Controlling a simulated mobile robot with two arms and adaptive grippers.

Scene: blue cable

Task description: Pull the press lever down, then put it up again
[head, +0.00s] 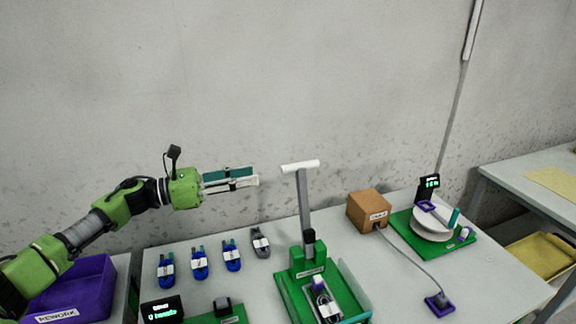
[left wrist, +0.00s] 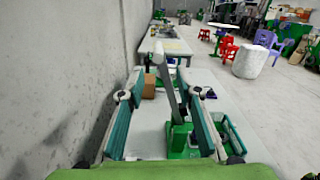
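The press (head: 310,262) is green and stands on a green base on the grey table. Its grey lever (head: 304,205) points up, with a white crossbar handle (head: 300,166) at its top. My left gripper (head: 257,177) is to the left of the handle, at about its height, with a visible gap between them. Its two fingers are apart and nothing is held. In the left wrist view, the lever (left wrist: 168,88) and its white handle (left wrist: 158,52) show ahead between the open fingers. My right gripper is not in view.
Several cable bundles (head: 199,263) lie left of the press. A brown box (head: 369,211) and a green station with a white reel (head: 432,224) stand to the right. A purple rework bin (head: 78,290) is at the lower left. A grey wall rises behind the table.

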